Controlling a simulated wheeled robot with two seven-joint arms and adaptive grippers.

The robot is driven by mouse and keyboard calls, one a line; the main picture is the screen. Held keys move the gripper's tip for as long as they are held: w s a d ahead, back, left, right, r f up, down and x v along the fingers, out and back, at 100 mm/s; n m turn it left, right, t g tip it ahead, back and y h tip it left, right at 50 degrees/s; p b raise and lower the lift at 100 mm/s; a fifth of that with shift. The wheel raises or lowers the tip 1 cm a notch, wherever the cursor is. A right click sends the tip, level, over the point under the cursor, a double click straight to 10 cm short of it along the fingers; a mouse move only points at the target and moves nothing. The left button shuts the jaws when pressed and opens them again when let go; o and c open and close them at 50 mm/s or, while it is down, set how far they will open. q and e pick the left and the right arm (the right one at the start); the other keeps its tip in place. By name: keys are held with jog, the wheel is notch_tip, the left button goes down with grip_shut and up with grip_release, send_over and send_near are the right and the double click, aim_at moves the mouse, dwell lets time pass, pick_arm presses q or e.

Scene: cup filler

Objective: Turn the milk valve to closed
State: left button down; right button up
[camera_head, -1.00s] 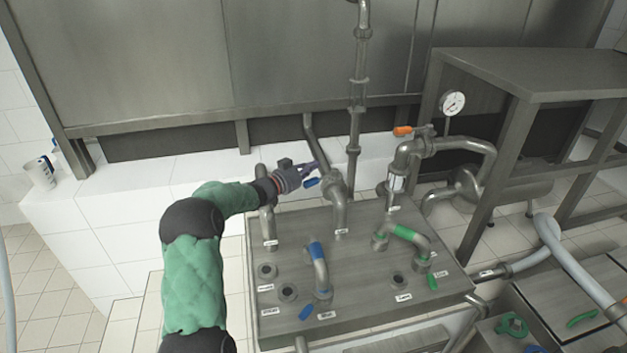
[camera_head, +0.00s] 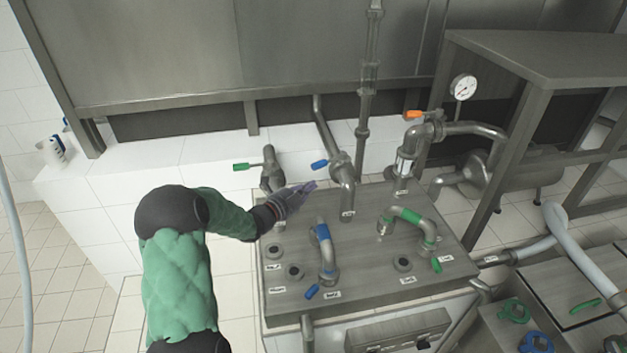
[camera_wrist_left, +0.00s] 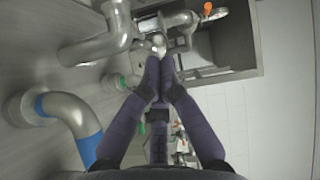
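Two pipes with lever valves rise at the back of the steel panel (camera_head: 355,285). The left valve has a green handle (camera_head: 241,166) pointing left. The middle valve has a blue handle (camera_head: 319,165), also pointing left. The small labels are too blurred to read, so I cannot tell which valve is milk. My left gripper (camera_head: 303,192) is low over the panel, in front of these valves and apart from both handles. In the left wrist view its fingers (camera_wrist_left: 160,70) meet at the tips with nothing visible between them. My right gripper is out of view.
A blue-banded bent pipe (camera_head: 324,250) stands close in front of my left gripper. A green-banded pipe (camera_head: 408,215) is to the right. An orange-handled valve (camera_head: 413,114) and a gauge (camera_head: 463,87) are at the back right.

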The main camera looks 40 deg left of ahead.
aim_at(329, 161)
pick_arm(q)
jog(key=w+a+f+b, duration=0.1)
jog(key=w+a, duration=0.2)
jog(key=w, duration=0.7)
jog(key=shift+b, duration=0.3)
jog(key=shift+w+a+f, duration=0.1)
jog(key=a+b, duration=0.1)
jog(key=a, duration=0.2)
jog(key=w+a+b, duration=0.1)
jog(key=shift+a+f+b, duration=0.1)
jog(key=shift+a+b, duration=0.2)
jog(key=shift+a, duration=0.1)
jog(key=shift+a+r, duration=0.2)
jog(key=shift+a, duration=0.05)
jog(key=shift+r, duration=0.1)
